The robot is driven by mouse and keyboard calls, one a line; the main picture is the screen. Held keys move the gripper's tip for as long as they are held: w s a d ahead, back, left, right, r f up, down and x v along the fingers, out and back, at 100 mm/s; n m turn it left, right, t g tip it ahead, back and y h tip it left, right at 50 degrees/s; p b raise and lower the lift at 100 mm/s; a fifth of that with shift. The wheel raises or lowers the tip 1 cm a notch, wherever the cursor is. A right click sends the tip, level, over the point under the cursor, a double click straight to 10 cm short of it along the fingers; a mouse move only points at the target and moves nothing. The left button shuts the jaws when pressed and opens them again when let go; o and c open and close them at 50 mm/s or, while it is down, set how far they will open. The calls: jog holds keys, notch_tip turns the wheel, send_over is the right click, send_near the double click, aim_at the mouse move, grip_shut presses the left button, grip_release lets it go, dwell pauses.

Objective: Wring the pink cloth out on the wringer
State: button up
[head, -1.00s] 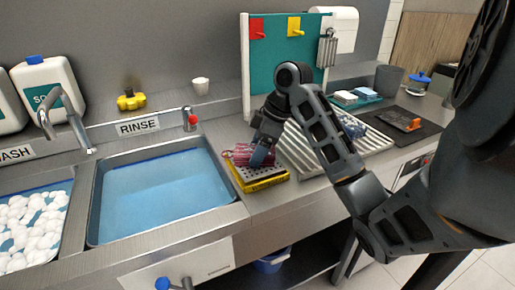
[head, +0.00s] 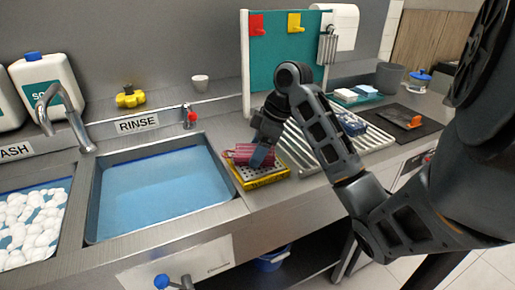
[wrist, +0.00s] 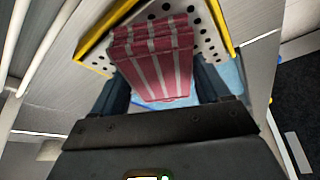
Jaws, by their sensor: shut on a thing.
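The pink cloth (head: 242,153) is a folded bundle with grey stripes; it also shows in the wrist view (wrist: 160,62). It sits over the wringer (head: 262,180), a perforated metal plate with a yellow edge, on the counter right of the rinse sink. The plate's holes and yellow rim show around the cloth in the wrist view (wrist: 225,25). My gripper (wrist: 163,88) is shut on the cloth, one finger on each side; in the head view it points down at the wringer (head: 262,150). The cloth's underside is hidden, so I cannot tell whether it touches the plate.
The rinse sink (head: 165,190) with blue water is left of the wringer, with the foam-filled wash sink (head: 30,222) beyond it. A slatted rack (head: 320,148) stands right of the wringer. A teal panel (head: 275,65) with hooks rises behind.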

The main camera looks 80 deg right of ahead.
jog(key=shift+r, duration=0.1)
dwell(0.5)
notch_tip(320, 180, up, 7)
jog(key=p, duration=0.7)
jog(key=shift+p, duration=0.35)
jog(key=shift+s, duration=0.1)
